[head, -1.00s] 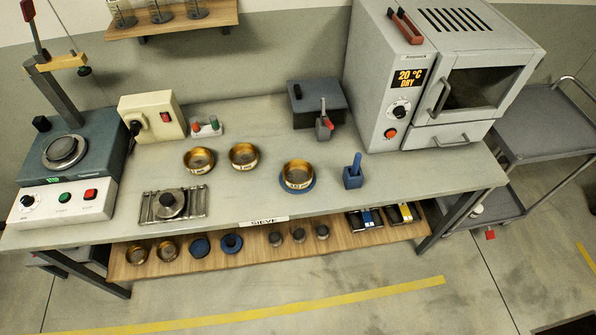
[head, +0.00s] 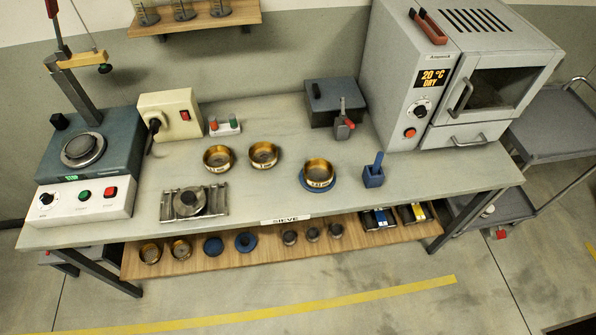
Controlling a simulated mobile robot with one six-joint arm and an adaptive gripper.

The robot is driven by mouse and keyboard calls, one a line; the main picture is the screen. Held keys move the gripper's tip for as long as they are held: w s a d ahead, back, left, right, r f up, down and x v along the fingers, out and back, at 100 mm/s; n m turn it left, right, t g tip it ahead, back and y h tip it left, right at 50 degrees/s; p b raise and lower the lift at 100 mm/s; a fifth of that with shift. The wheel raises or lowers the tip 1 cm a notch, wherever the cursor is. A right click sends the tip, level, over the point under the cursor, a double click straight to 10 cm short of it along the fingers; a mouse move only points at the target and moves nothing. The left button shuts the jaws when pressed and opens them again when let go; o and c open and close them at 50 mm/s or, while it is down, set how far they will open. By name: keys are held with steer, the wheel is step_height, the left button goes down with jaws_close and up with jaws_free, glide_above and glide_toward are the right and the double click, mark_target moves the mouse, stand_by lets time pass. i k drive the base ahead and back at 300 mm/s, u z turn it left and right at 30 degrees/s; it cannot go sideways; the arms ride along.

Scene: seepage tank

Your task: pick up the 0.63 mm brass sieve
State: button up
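Three brass sieves stand upright on the grey bench. One sieve (head: 318,172) sits on a blue round base (head: 334,185) right of the bench's middle. Its white label is small and seems to read 0.63 mm. A second brass sieve (head: 218,158) stands to the left, and a third brass sieve (head: 263,154) stands just right of that one. Their labels are too small to read surely. My gripper is not in view, and nothing covers the three sieves.
A grey oven (head: 455,80) reading 20 °C stands at the right end. A blue-grey machine (head: 85,150) fills the left end. A small blue holder (head: 373,176) and a dark box (head: 332,100) stand near the sieves. A metal rack (head: 194,202) lies at front left. The bench front between is clear.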

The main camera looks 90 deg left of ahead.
mark_target(318, 173)
steer(key=u, duration=0.05)
steer(key=k, duration=1.7)
steer(key=u, duration=1.5)
steer(key=i, duration=1)
steer(key=z, duration=0.05)
